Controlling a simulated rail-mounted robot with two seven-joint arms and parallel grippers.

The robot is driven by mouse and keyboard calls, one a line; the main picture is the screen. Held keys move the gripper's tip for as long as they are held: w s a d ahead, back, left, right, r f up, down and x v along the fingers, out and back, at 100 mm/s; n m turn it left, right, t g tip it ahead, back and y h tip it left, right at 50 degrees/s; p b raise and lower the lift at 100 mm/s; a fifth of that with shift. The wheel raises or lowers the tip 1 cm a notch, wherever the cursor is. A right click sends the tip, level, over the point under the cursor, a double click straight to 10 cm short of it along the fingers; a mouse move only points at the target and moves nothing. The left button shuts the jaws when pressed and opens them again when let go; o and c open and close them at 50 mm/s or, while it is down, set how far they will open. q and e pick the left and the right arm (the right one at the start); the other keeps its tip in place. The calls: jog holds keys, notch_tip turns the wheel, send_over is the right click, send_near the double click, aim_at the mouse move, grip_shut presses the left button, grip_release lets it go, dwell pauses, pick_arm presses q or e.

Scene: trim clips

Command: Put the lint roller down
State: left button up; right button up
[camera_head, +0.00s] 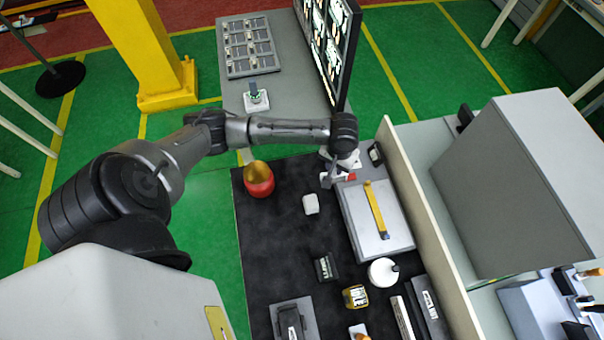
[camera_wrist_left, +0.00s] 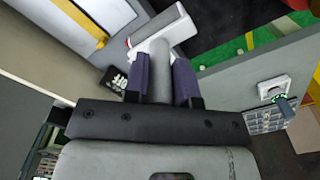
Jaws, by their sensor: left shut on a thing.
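My left gripper (camera_head: 336,172) is at the far end of the black mat (camera_head: 281,225), near the grey tray-like box. In the left wrist view my left gripper (camera_wrist_left: 160,82) has its purple-padded fingers shut on the grey handle of the lint roller (camera_wrist_left: 161,58). The roller's pale head, with a small red part, extends beyond the fingertips. In the head view the wrist partly hides the lint roller, and a red and white bit shows beside the fingers. I cannot tell whether the roller touches the surface below. My right gripper is not in view.
A grey box with a yellow bar (camera_head: 376,210) lies just nearer than the gripper. A red and gold round object (camera_head: 258,179) and a white block (camera_head: 311,204) stand to the left. A cream partition (camera_head: 425,215) rises on the right. Bare mat lies around the white block.

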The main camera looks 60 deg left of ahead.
pick_arm(q)
jog(key=s+a+f+p, duration=0.2)
jog(key=s+a+f, duration=0.3)
jog(key=a+f, duration=0.5)
jog(key=shift+s+a+f, duration=0.3)
jog(key=shift+s+f, duration=0.05)
jog(key=shift+f, duration=0.4)
jog(key=shift+f, duration=0.15)
jog(key=o, duration=0.9)
